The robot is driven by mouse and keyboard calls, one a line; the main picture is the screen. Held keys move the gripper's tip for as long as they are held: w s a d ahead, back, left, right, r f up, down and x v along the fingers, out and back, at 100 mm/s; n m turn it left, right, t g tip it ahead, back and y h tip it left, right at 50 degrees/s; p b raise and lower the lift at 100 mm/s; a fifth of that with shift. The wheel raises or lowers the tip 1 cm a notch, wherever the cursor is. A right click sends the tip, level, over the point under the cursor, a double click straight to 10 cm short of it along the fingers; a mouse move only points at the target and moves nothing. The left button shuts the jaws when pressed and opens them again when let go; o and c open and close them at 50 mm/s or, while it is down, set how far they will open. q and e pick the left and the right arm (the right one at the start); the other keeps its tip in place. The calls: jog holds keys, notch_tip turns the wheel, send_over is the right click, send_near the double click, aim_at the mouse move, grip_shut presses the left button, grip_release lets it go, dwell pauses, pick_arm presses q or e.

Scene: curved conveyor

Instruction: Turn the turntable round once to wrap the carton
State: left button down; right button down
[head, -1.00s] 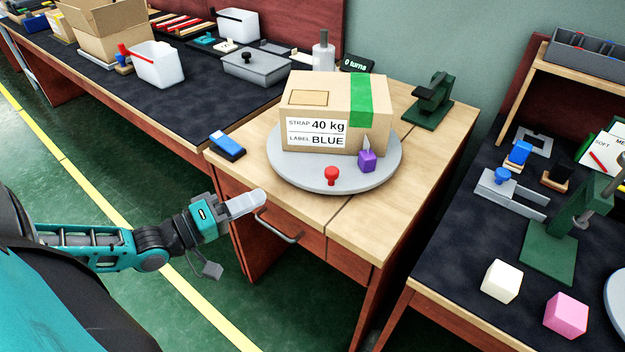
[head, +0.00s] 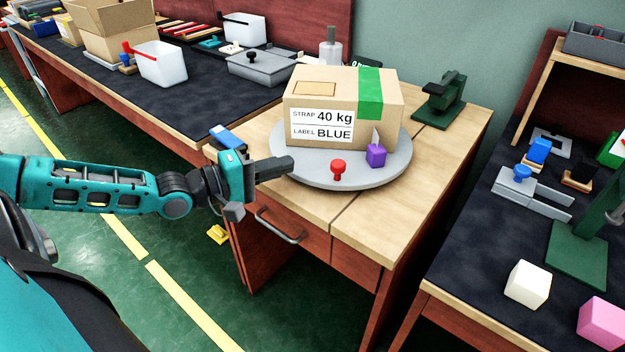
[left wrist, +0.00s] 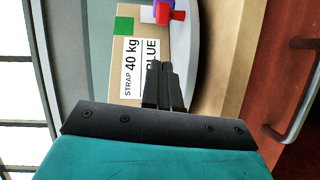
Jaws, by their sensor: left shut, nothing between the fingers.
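The carton (head: 330,113) stands on the round grey turntable (head: 300,176), with a green strip (head: 370,92) over its right part and a label reading STRAP 40 kg, LABEL BLUE. My left gripper (head: 290,164) is shut and empty at the turntable's left front edge, left of the red knob. In the left wrist view its fingers (left wrist: 165,85) point towards the carton (left wrist: 128,60) and the red knob (left wrist: 170,14). My right gripper is out of view.
A blue and white block (head: 228,138) lies on the table's left edge behind my left gripper. A drawer handle (head: 280,226) juts out below. A dark green device (head: 438,100) stands behind right. The table's front right is clear. The counter sign (head: 366,64) is mostly hidden.

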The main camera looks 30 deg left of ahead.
pick_arm(q)
jog(key=b+x, duration=0.1)
jog(key=x, duration=0.2)
jog(key=shift+f+b, duration=0.1)
jog(key=shift+b, duration=0.3)
jog(key=shift+w+d, duration=0.25)
jog(key=shift+d, duration=0.8)
jog(key=shift+w+d+f, duration=0.1)
jog(key=shift+w+d, duration=0.15)
jog(key=shift+d, duration=0.55)
